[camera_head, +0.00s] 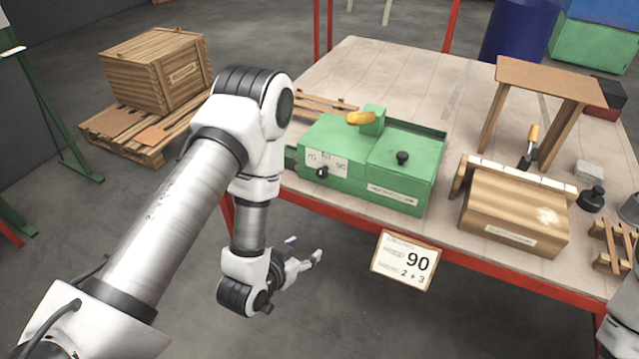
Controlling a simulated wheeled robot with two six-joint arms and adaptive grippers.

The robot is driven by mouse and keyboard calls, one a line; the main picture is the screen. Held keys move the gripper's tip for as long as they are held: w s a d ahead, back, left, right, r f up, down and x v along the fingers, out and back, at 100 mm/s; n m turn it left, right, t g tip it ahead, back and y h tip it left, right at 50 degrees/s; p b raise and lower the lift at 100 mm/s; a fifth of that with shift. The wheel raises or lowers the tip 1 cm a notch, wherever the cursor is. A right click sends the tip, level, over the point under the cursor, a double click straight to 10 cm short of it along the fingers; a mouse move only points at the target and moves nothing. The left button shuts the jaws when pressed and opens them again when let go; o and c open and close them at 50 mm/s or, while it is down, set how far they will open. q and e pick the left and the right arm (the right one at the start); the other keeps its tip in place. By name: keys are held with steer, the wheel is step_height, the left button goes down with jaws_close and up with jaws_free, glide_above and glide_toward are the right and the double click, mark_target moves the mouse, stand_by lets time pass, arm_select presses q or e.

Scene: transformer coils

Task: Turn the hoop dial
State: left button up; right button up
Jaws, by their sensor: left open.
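A green machine (375,160) sits on the table at its front left. Its front has a white scale plate (327,163) with several number marks, one reading 90, and a small dark knob (322,172) just below it. I cannot tell where the knob points. A yellow handle (360,118) and a black knob (403,157) are on its top. A card (405,262) on the table's front edge shows a large 90 and "2 + 3". My left gripper (303,252) is open and empty, in front of and below the table edge, apart from the machine. My right gripper is out of view.
A wooden block fixture (515,212) and a small wooden stand (548,80) are on the table's right. Black weights (592,199) lie near them. A wooden crate (156,70) stands on a pallet at left. The table's back middle is clear.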

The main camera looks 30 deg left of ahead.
mark_target(321, 174)
arm_select(q)
steer(key=w+a+r+t+b, duration=0.1)
steer(key=w+r+t, duration=0.1)
steer(key=w, duration=0.3)
steer(key=w+a+r+t+b, duration=0.1)
steer(key=w+r+t+b, duration=0.1)
steer(key=w, duration=0.3)
steer(key=w+a+r+n+t+b, duration=0.1)
steer(key=w+r+t, duration=0.1)
steer(key=w+r, duration=0.2)
steer(key=shift+w+r+y+b, duration=0.35)
steer(key=shift+w+y, duration=0.05)
steer(key=shift+w, duration=0.35)
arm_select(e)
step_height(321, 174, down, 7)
arm_select(q)
jaws_close()
